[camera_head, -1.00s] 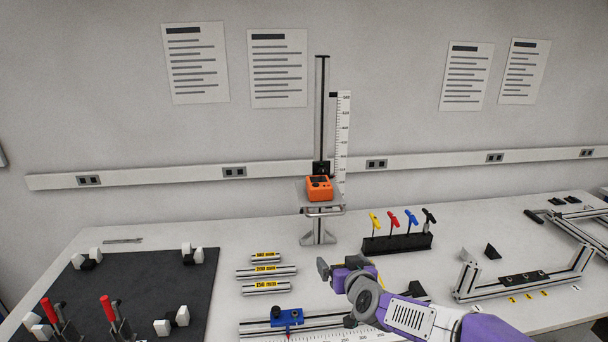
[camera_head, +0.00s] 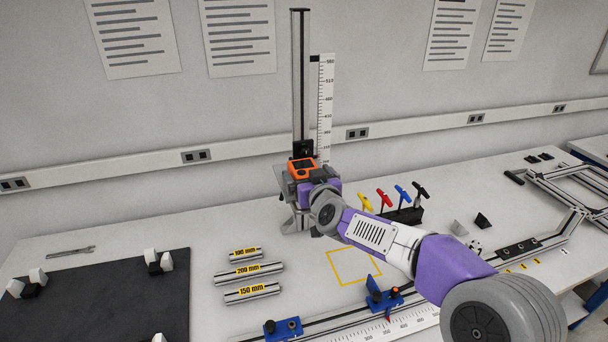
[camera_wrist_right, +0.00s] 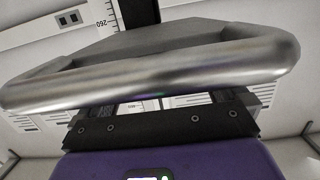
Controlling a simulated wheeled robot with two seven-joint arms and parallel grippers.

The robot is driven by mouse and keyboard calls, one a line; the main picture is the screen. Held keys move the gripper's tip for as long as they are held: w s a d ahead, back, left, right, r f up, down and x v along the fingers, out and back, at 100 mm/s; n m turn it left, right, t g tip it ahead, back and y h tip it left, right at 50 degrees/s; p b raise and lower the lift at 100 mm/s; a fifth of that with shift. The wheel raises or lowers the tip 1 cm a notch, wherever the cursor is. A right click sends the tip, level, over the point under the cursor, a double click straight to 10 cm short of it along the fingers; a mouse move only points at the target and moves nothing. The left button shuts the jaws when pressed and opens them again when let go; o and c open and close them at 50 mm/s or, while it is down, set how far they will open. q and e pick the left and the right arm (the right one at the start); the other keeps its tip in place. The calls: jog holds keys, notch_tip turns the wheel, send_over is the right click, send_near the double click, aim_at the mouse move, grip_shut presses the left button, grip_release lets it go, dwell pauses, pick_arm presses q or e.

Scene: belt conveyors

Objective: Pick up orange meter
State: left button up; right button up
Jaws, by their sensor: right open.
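The orange meter (camera_head: 302,168) is a small boxy device with a dark display. It sits on the small grey platform (camera_head: 283,170) of the upright stand at the back of the table. My right gripper (camera_head: 309,185) is open at the front of the platform, just below and in front of the meter, and hides part of both. Whether it touches the meter cannot be told. In the right wrist view, the gripper (camera_wrist_right: 165,110) faces a thick metal bar (camera_wrist_right: 150,80) at close range, and the meter does not show there. My left gripper is out of view.
A rack of coloured-handled tools (camera_head: 404,214) stands to the right. Labelled bars (camera_head: 250,271) lie to the left. A yellow square outline (camera_head: 353,266) marks clear table in front.

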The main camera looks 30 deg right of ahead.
aim_at(305, 168)
jog(key=shift+x, duration=1.5)
jog(key=shift+c, duration=0.2)
jog(key=shift+r, duration=0.1)
jog(key=c, duration=1.1)
jog(key=shift+o, duration=0.2)
jog(key=shift+s+a+r+p, duration=0.1)
jog(key=shift+s+r+p, duration=0.05)
jog(key=shift+r+p, duration=0.65)
jog(key=f+b+v, duration=0.1)
jog(key=f+v, duration=0.1)
jog(key=v, duration=1.5)
jog(key=shift+s+a+f+b, duration=0.15)
jog(key=shift+s+f+b, duration=0.15)
jog(key=shift+s+f, duration=0.15)
